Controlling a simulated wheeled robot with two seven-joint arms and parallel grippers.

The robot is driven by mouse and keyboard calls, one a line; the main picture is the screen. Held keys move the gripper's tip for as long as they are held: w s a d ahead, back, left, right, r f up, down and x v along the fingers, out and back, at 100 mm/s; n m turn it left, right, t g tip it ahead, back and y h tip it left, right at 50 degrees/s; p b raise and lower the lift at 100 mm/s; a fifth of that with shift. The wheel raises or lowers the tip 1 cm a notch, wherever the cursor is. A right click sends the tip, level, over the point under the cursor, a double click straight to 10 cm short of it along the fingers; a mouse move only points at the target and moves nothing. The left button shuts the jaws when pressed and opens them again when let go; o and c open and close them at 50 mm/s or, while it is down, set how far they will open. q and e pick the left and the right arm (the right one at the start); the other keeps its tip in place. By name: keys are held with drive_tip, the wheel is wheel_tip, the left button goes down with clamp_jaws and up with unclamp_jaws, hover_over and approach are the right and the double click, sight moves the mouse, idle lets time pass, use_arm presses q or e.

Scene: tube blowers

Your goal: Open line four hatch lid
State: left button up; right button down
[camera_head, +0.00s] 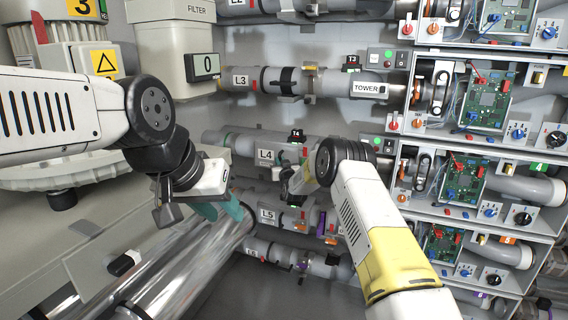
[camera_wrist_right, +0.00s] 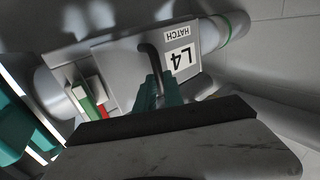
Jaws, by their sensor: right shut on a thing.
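The line four hatch lid (camera_wrist_right: 120,58) is a grey plate on the L4 pipe, with an L4 HATCH label and a dark bent handle (camera_wrist_right: 150,54). My right gripper (camera_wrist_right: 157,92) is shut on this handle with its teal fingers. The lid appears to lie against the pipe; I cannot tell whether it is raised. In the head view the L4 label (camera_head: 265,155) shows left of my right gripper (camera_head: 288,185), which hides part of the hatch. My left gripper (camera_head: 222,212) hangs left of the L4 and L5 pipes; its jaw opening is unclear.
The L3 pipe (camera_head: 258,79) runs above and the L5 pipe (camera_head: 285,215) below. Racks with green circuit boards (camera_head: 463,179) and knobs stand at the right. Shiny metal tubes (camera_head: 185,265) lie at the lower left. A filter housing (camera_head: 172,45) stands at the upper left.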

drive_tip(key=shift+s+a, duration=0.1)
drive_tip(key=s+a, duration=0.4)
drive_tip(key=a, duration=0.3)
drive_tip(key=shift+s+r, duration=0.15)
drive_tip(key=shift+s, duration=0.25)
drive_tip(key=c, duration=1.5)
unclamp_jaws()
drive_tip(key=shift+o, duration=0.2)
drive_tip(key=v, duration=0.7)
drive_tip(key=shift+s, duration=0.35)
